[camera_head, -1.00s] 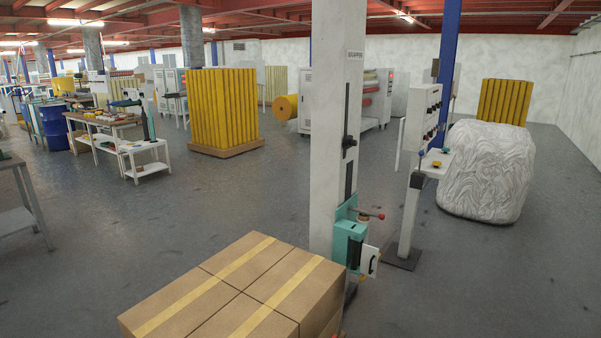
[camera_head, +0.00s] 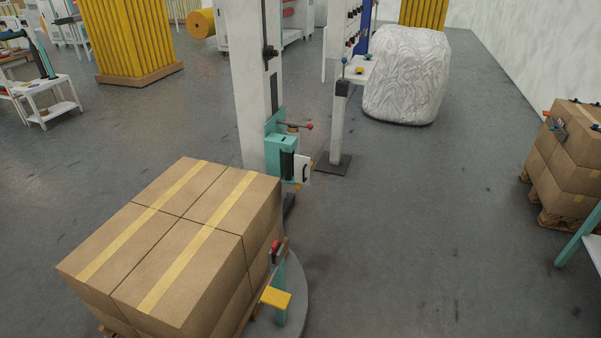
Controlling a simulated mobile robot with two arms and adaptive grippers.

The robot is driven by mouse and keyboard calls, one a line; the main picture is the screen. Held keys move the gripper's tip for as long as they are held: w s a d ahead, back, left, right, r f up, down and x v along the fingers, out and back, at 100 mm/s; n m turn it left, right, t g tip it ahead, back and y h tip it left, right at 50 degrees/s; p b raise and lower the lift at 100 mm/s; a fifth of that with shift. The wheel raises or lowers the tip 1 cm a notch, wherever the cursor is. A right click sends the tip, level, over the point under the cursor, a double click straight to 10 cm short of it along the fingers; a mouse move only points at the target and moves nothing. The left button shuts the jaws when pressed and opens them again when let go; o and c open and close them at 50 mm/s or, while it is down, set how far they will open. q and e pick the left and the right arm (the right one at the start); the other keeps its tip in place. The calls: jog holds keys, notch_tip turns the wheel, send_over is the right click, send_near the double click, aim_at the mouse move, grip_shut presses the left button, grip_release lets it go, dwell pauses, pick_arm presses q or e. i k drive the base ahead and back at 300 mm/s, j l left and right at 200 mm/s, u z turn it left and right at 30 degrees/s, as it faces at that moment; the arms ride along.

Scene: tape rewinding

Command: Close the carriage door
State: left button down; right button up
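The teal carriage (camera_head: 281,155) is mounted low on the tall white column (camera_head: 247,80), left of the picture's middle. A small white panel (camera_head: 304,169) with a dark handle, which looks like the carriage door, sticks out on its right side. It appears swung open, though the angle is hard to judge at this size. A lever with a red knob (camera_head: 310,126) juts out at the carriage top. Neither of my grippers is in view.
Taped cardboard boxes (camera_head: 150,250) stand on a pallet over a round grey turntable (camera_head: 296,310), in front of the column. A teal post with a yellow plate (camera_head: 276,298) stands beside them. A control stand (camera_head: 338,125) is behind. The floor to the right is clear up to stacked boxes (camera_head: 570,150).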

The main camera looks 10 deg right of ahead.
aim_at(302, 163)
jog(key=u, duration=0.45)
jog(key=i+l+u, duration=0.15)
jog(key=l+u, duration=0.15)
jog(key=l, duration=0.2)
jog(key=i+l+u, duration=0.1)
jog(key=l+u, duration=0.15)
jog(key=l, duration=0.25)
jog(key=i+l+u, duration=0.1)
jog(key=l+u, duration=0.2)
jog(key=l, duration=0.25)
